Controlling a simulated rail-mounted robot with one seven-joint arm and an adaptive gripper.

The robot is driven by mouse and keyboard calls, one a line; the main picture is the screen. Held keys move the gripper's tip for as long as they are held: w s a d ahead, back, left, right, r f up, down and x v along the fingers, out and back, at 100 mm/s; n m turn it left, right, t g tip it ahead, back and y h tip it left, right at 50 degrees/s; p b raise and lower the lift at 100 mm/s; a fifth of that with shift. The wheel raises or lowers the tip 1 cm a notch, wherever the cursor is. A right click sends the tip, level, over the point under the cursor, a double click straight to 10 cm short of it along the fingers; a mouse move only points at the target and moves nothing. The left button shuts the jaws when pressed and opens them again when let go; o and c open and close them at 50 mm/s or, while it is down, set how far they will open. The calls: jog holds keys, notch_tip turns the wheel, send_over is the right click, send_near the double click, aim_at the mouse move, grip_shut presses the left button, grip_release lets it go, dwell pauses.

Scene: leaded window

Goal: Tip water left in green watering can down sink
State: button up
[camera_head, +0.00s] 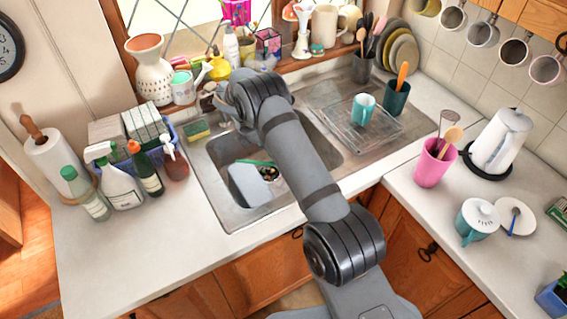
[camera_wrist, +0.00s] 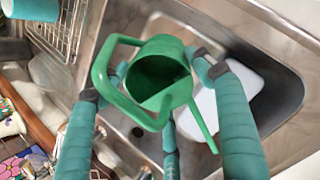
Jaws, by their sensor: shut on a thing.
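The green watering can (camera_wrist: 158,72) is held between the teal fingers of my gripper (camera_wrist: 160,70) in the wrist view. My gripper is shut on its body. Its open top faces the wrist camera, its loop handle is at the left and its thin spout points to the lower right. The inside is dark green; I cannot tell if water is in it. In the head view, only a thin green part, likely the spout (camera_head: 257,163), shows beside my arm, over the left basin of the sink (camera_head: 222,150). My arm hides the rest of the can and the gripper.
A pale, flat-sided object (camera_head: 248,187) lies in the left basin, under the spout. A clear rack (camera_head: 350,130) with a teal mug (camera_head: 363,108) is on the right. Bottles (camera_head: 122,180) crowd the left counter; pots and a vase (camera_head: 153,75) line the sill.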

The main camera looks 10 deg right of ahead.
dwell(0.3)
notch_tip(320, 180, up, 6)
jog(key=p, duration=0.4)
jog(key=shift+p, duration=0.4)
jog(key=shift+f, duration=0.1)
jog(key=f+y+b, duration=0.2)
jog(key=f, duration=0.1)
jog(key=f+y+b, duration=0.1)
jog(key=f, duration=0.1)
jog(key=shift+d+y, duration=0.35)
jog(key=shift+y, duration=0.05)
jog(key=shift+w+f+y+b, duration=0.1)
jog(key=shift+f+y+b, duration=0.25)
jog(key=shift+f+y, duration=0.4)
